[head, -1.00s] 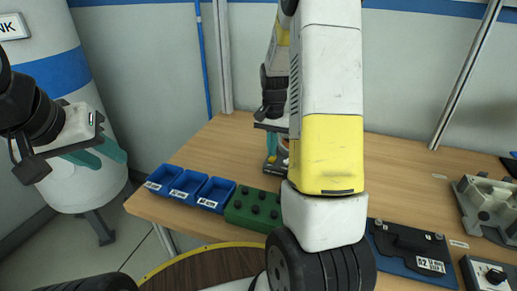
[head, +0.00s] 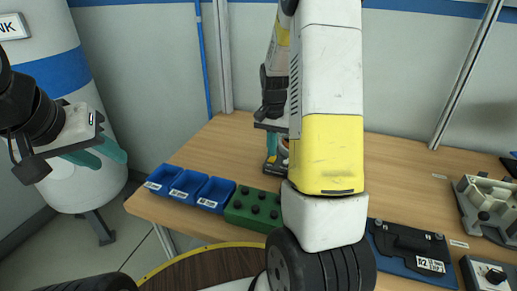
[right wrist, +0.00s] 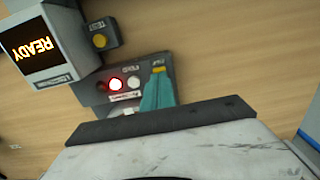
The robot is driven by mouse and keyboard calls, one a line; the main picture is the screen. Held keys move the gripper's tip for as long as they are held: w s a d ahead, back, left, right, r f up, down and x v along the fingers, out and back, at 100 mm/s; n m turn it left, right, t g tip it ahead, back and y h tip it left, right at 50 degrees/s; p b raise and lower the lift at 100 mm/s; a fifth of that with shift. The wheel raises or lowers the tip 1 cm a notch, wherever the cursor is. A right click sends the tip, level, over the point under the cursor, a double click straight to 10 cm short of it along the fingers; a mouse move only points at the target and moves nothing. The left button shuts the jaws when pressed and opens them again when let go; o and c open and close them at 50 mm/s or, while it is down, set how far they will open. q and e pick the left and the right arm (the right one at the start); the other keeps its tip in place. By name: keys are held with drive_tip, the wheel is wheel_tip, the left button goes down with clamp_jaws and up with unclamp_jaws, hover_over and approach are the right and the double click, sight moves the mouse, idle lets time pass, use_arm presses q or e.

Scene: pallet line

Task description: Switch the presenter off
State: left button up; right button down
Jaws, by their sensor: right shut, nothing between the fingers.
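The presenter's dark control panel (right wrist: 103,90) shows in the right wrist view, with a lit red lamp (right wrist: 115,85), unlit round parts on either side of it and small labels. A yellow part shows at the tip of my right gripper (right wrist: 159,72), whose teal fingers are together and empty, over the panel's right part. I cannot tell if they touch it. In the head view my right arm hides most of the panel (head: 271,170). My left gripper (head: 98,156) is open and empty at the left, away from the table.
A display reading READY (right wrist: 32,45) and a small box with a yellow button (right wrist: 99,40) stand beside the panel. Blue bins (head: 188,186), a green block with black knobs (head: 240,208), a blue plate with a black part (head: 410,250) and a grey fixture (head: 487,210) line the table.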

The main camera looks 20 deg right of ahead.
sight(272, 159)
drive_tip(key=shift+f, duration=0.9)
idle(0.8)
drive_tip(key=shift+r, duration=3.5)
